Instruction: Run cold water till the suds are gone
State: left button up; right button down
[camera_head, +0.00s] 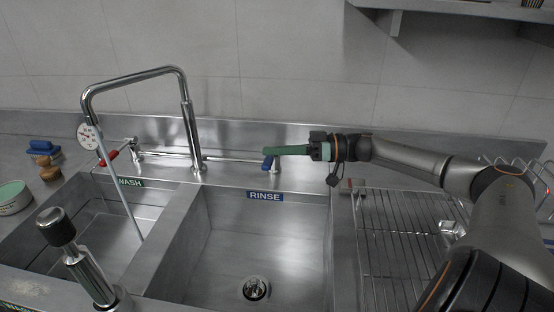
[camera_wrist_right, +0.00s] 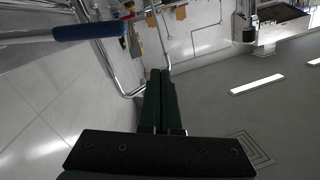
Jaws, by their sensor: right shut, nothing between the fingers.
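My right gripper (camera_head: 265,151) is shut and empty, its green fingers pointing left just above the blue-handled tap (camera_head: 267,165) behind the rinse basin. The blue handle (camera_wrist_right: 92,30) crosses the upper left of the right wrist view, apart from the shut fingertips (camera_wrist_right: 160,72). The chrome spout (camera_head: 135,76) is swung left over the wash basin. No running water shows. The rinse basin (camera_head: 215,240) looks bare, with a drain strainer (camera_head: 256,288) and no visible suds. A red-handled tap (camera_head: 109,159) stands at left. My left gripper is not in view.
A dial thermometer (camera_head: 88,136) has its stem in the wash basin (camera_head: 75,240). A black-knobbed metal post (camera_head: 57,226) stands in front at left. Brushes (camera_head: 48,170) and a green-topped tub (camera_head: 12,195) are far left. A wire rack (camera_head: 390,250) lies under my right arm.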

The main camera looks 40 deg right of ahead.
jog(key=s+d+r+h+b, duration=0.1)
jog(key=s+d+r+h, duration=0.15)
jog(key=d, duration=0.85)
jog(key=p, duration=0.2)
send_over(271, 158)
jog(key=v, duration=0.2)
notch_tip(271, 158, down, 3)
jog(key=shift+n+g, duration=0.3)
jog(key=shift+g, duration=0.1)
jog(key=f, duration=0.3)
jog(key=a+f, duration=0.1)
jog(key=shift+s+f, duration=0.2)
jog(key=shift+s, duration=0.05)
